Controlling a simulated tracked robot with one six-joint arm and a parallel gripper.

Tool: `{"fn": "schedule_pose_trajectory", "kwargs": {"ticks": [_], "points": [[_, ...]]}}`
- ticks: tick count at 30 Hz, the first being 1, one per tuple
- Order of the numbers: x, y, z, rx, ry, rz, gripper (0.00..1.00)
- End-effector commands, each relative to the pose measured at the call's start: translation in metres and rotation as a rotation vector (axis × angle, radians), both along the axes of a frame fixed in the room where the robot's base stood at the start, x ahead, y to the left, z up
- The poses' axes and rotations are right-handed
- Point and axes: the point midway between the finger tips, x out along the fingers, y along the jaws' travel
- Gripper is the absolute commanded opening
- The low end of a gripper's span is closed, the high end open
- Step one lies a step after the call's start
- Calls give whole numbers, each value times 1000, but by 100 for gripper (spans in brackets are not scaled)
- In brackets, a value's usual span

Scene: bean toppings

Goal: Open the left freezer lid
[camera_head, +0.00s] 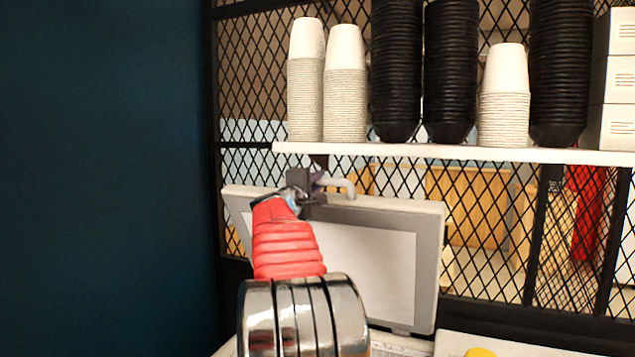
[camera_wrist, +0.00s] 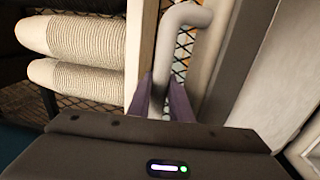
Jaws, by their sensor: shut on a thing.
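The left freezer lid (camera_head: 428,255) has a grey frame and a pale inner panel. It stands raised, nearly upright, in front of the black mesh. Its pale bent handle (camera_head: 343,185) shows at the top edge, and also in the wrist view (camera_wrist: 186,18). My gripper (camera_head: 316,184) is at that top edge, with its purple fingers shut on the handle in the wrist view (camera_wrist: 165,105). My red and chrome arm hides part of the lid's left side. The freezer opening below is mostly hidden.
A white shelf (camera_head: 450,153) runs above the lid, holding white cup stacks (camera_head: 344,95) and black bowl stacks (camera_head: 397,75). A black mesh partition (camera_head: 490,220) stands behind. A white surface (camera_head: 455,342) with a yellow thing (camera_head: 480,353) is at lower right.

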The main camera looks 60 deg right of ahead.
Motion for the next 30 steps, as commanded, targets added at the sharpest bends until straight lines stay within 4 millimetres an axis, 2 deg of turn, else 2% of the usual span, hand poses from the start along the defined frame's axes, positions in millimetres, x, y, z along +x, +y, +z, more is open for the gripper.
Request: {"fn": "schedule_pose_trajectory", "kwargs": {"ticks": [1,9,23,30], "points": [[2,-1,-6,8,5,4,19],[1,-1,-3,5,3,2,37],[0,1,-1,2,1,0,37],[-3,19,-3,2,1,1,37]]}}
